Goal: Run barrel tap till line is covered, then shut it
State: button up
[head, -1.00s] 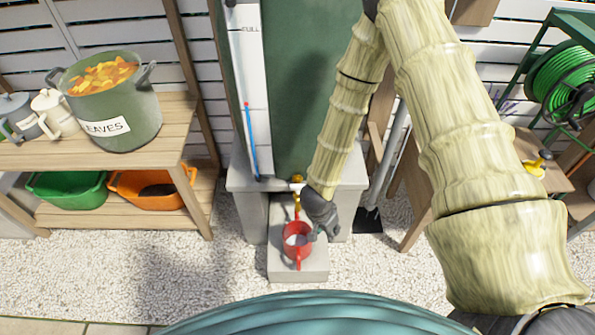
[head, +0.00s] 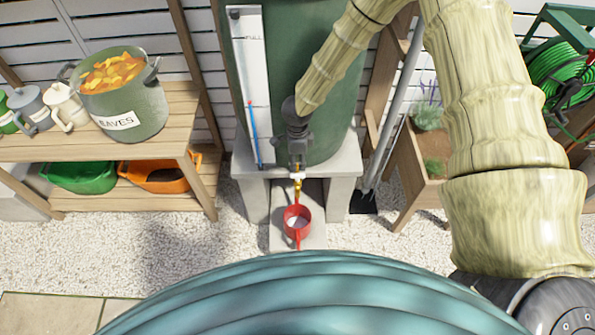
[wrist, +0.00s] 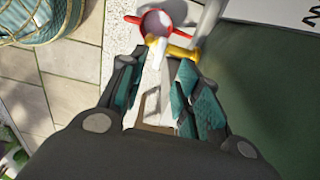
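The green barrel (head: 318,110) stands on a grey block stand and has a white gauge strip (head: 248,62) marked FULL, with a blue tube and red marker. Its brass tap (head: 297,186) is low on the front and also shows in the wrist view (wrist: 181,53). A red jug (head: 290,227) stands upright below the tap on a slab; its pale inside shows, but I cannot make out a line or water. My gripper (head: 297,165) is just above the tap. In the wrist view my gripper (wrist: 160,80) is open, with the tap's pale lever between its fingers; contact is unclear.
A wooden shelf (head: 180,118) at left holds a pot labelled LEAVES (head: 135,108), jugs, and green and orange tubs. A planter (head: 410,165) and a green hose reel (head: 562,75) are at right. Open gravel (head: 170,240) lies in front.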

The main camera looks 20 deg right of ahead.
aim_at(297, 174)
notch_tip(297, 174, down, 8)
jog(key=shift+r+p, duration=0.15)
jog(key=shift+p, duration=0.35)
grip_shut()
